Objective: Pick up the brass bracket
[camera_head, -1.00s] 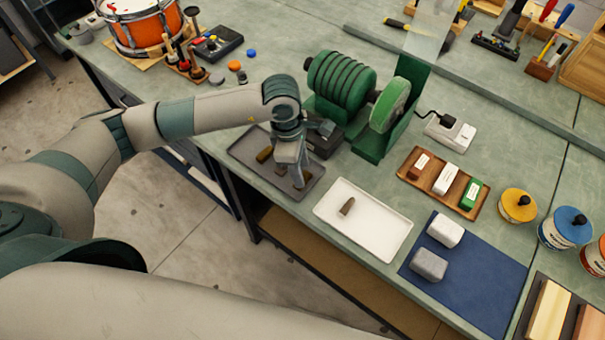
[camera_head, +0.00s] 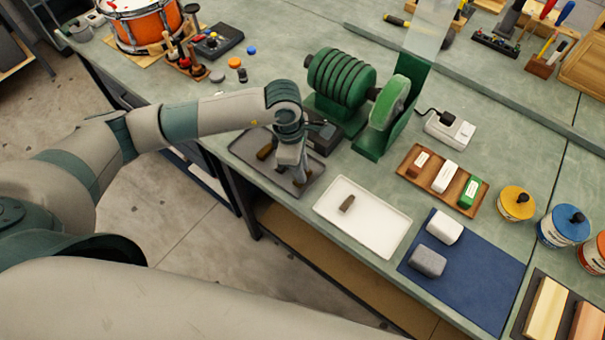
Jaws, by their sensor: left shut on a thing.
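My left gripper (camera_head: 297,173) points down over the right end of the dark grey tray (camera_head: 245,159) near the bench's front edge. It is shut on a small brownish piece, which I take for the brass bracket (camera_head: 299,180); the fingers hide most of it. Whether it touches the tray is hard to tell. Another brass-brown piece (camera_head: 265,152) lies in the left part of the same tray. A brown piece (camera_head: 347,203) lies on the white tray (camera_head: 378,232) to the right. My right gripper is not in view.
A green grinding machine (camera_head: 341,78) stands just behind the grey tray, with a dark box (camera_head: 321,137) close to my gripper. A wooden tray of bars (camera_head: 412,178) and a blue mat (camera_head: 470,280) with two blocks lie to the right.

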